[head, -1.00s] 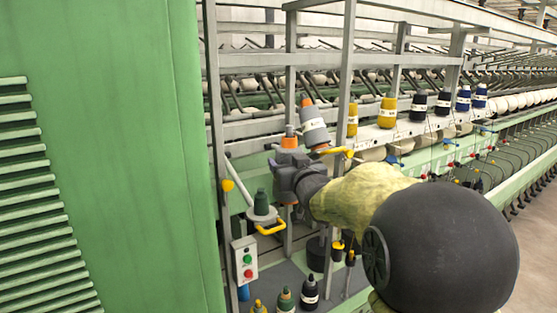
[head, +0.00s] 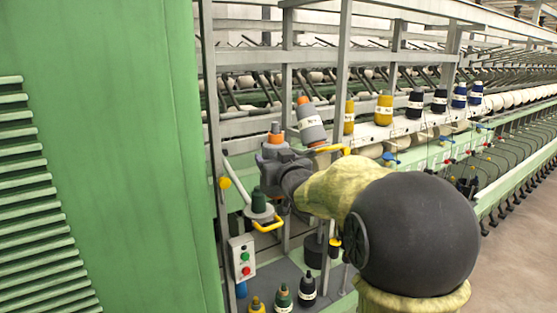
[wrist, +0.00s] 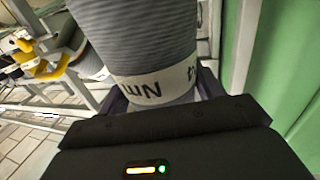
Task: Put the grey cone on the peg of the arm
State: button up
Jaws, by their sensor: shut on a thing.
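My gripper (head: 274,152) is shut on a grey cone (wrist: 140,45), which fills the top middle of the wrist view with a white lettered band near its lower end. In the head view the gripper hides most of this cone; its grey top (head: 276,129) shows above. Just right of the gripper, a second grey cone (head: 311,124) with an orange tip leans on an arm with a yellow handle (head: 331,149). Below the gripper, a dark green cone (head: 259,200) stands on another arm with a yellow handle (head: 268,225). No bare peg is clear to me.
A green cabinet (head: 110,150) fills the left. A grey upright post (head: 341,80) stands right of the leaning cone. Yellow and dark cones (head: 384,110) line a shelf behind. Below are a button box (head: 242,257) and several small cones (head: 282,298) on a grey surface.

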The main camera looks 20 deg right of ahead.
jog(key=shift+w+a+r, duration=0.15)
jog(key=shift+w+a, duration=0.05)
jog(key=shift+w, duration=0.2)
jog(key=shift+w+d, duration=0.15)
jog(key=shift+w, duration=0.25)
jog(key=shift+w+a+p, duration=0.45)
jog(key=shift+w+a, duration=0.3)
jog(key=shift+a, duration=0.15)
jog(key=shift+w+a+f+p, duration=0.25)
jog(key=shift+w+f, duration=0.6)
jog(key=shift+w, duration=0.25)
jog(key=shift+w+a+f+p, duration=0.2)
jog(key=shift+w+f, duration=0.6)
jog(key=shift+w, duration=0.3)
jog(key=shift+w+a+f+p, duration=0.15)
jog(key=shift+w+f+p, duration=0.1)
jog(key=shift+w+f, duration=0.75)
jog(key=shift+d+f+b, duration=0.2)
jog(key=shift+f+b, duration=0.2)
jog(key=shift+a+f+b, duration=0.35)
jog(key=shift+f+b, duration=0.35)
jog(key=shift+s+a+f+b, duration=0.2)
jog(key=shift+f+b, duration=0.1)
jog(key=shift+b, duration=0.1)
jog(key=shift+w+d+f+b, duration=0.1)
jog(key=shift+d+f+b, duration=0.15)
jog(key=shift+f+b, duration=0.7)
